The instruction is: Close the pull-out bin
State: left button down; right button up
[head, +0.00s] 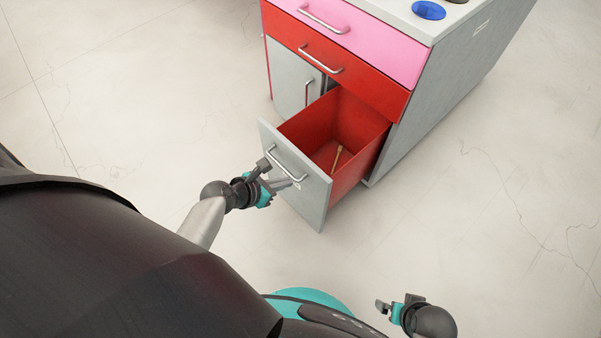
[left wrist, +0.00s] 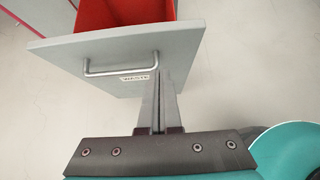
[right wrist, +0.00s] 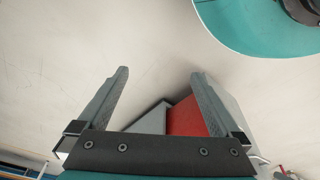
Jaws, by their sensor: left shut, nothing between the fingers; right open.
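The pull-out bin is drawn out of the cabinet, with a grey front panel (head: 301,190) and a red inside (head: 342,122). A small brownish stick-like item (head: 337,157) lies in it. The panel carries a metal bar handle (head: 286,163), which also shows in the left wrist view (left wrist: 121,66). My left gripper (head: 281,177) is shut and empty, in front of the panel by the handle; in the left wrist view its fingers (left wrist: 159,85) overlap the panel's lower right part. I cannot tell whether they touch it. My right gripper (right wrist: 160,75) is open and empty, away from the bin.
The cabinet has a pink drawer (head: 360,35) and a red drawer (head: 340,68), both shut, and a grey door (head: 292,80) left of the bin. A blue round item (head: 428,10) sits on the countertop. The pale floor around the bin is clear.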

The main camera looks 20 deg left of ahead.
aim_at(309, 171)
pick_arm(q)
jog(key=w, duration=0.1)
jog(key=w+d+f+b, duration=0.1)
jog(key=w, duration=0.1)
jog(key=w+f+b, duration=0.1)
jog(key=shift+w+d, duration=0.15)
jog(key=shift+d, duration=0.25)
jog(key=shift+w+d+r+b, duration=0.1)
jog(key=shift+w+d+b, duration=0.15)
jog(key=shift+w+b, duration=0.3)
pick_arm(e)
jog(key=w+r+t, duration=0.1)
jog(key=w+r, duration=0.2)
jog(key=r, duration=0.3)
jog(key=shift+a, duration=0.25)
pick_arm(q)
jog(key=shift+w, duration=0.1)
